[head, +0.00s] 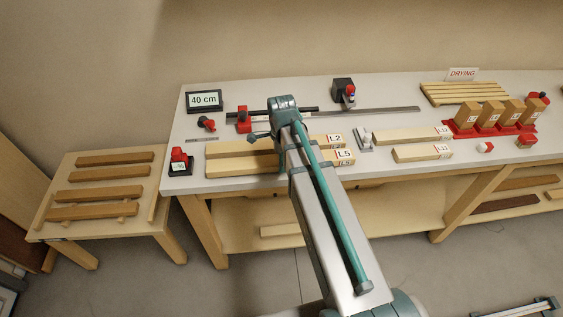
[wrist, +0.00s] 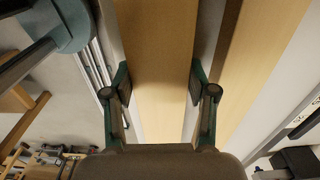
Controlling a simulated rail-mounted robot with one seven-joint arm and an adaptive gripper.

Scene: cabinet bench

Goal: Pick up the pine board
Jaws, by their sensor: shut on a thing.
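Two pale wooden boards lie side by side on the left part of the bench. The rear board (head: 228,148) has an end label reading L2, and the front board (head: 235,167) has one reading L5. No label names pine. My gripper (wrist: 160,88) is shut across the width of one board (wrist: 155,45), with a finger on each long side. This appears to be the front L5 board; the other board (wrist: 262,50) runs beside it in the wrist view. In the head view my arm hides the fingers and the boards' middle. I cannot tell whether the held board is clear of the bench.
Behind the boards lie a clamp bar (head: 385,109) and a 40 cm sign (head: 205,100). Two more pale boards (head: 405,135) (head: 415,153) lie to the right, near a red rack (head: 465,133) of blocks. A low side table (head: 150,210) with brown boards stands left.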

